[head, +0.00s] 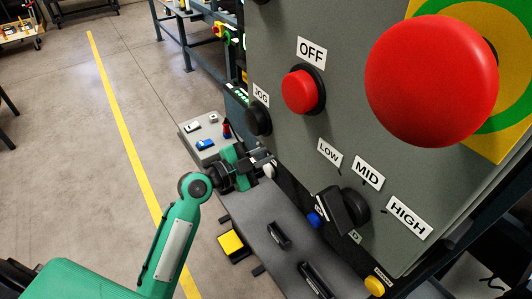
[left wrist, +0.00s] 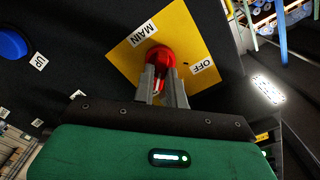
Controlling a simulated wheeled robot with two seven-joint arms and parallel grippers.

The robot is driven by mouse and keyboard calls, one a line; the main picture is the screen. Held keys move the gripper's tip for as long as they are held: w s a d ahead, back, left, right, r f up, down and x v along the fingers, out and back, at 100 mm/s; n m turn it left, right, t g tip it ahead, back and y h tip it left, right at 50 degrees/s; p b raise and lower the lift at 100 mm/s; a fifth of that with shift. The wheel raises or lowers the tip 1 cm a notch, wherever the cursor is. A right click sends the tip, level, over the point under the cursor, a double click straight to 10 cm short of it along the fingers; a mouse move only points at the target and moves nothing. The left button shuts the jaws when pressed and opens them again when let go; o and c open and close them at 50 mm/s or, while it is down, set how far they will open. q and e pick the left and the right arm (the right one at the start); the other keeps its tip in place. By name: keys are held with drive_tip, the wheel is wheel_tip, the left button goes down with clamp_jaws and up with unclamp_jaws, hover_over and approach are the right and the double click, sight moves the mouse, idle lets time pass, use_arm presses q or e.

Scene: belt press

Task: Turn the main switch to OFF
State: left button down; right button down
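The main switch is a red rotary knob (left wrist: 160,57) on a yellow plate (left wrist: 125,58) in the left wrist view. A MAIN label (left wrist: 142,34) is up-left of it and an OFF label (left wrist: 202,66) is to its right. My left gripper (left wrist: 162,74) has its two grey fingers on either side of the red handle, close together, and looks shut on it. The fingers hide part of the handle. In the head view my left gripper (head: 262,160) is at the lower left edge of the grey panel; the main switch is hidden there. My right gripper is not in view.
The grey panel (head: 290,140) carries a large red button (head: 430,80), a smaller red OFF button (head: 298,91), a black JOG knob (head: 258,121) and a LOW-MID-HIGH selector (head: 342,210). A small tray (head: 195,133) with parts stands beyond my gripper. The floor at left is open.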

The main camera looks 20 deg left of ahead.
use_arm(q)
drive_tip(key=shift+n, duration=0.3)
drive_tip(key=shift+w+a+n+p, duration=0.1)
drive_tip(key=shift+n+p, duration=0.4)
drive_tip(key=shift+n, duration=3.85)
drive_tip(key=shift+w+a+n+p, duration=0.1)
drive_tip(key=shift+n+p, duration=0.4)
drive_tip(key=shift+n, duration=3.85)
drive_tip(key=c, duration=1.4)
unclamp_jaws()
drive_tip(key=shift+c, duration=0.2)
drive_tip(key=shift+s, duration=0.1)
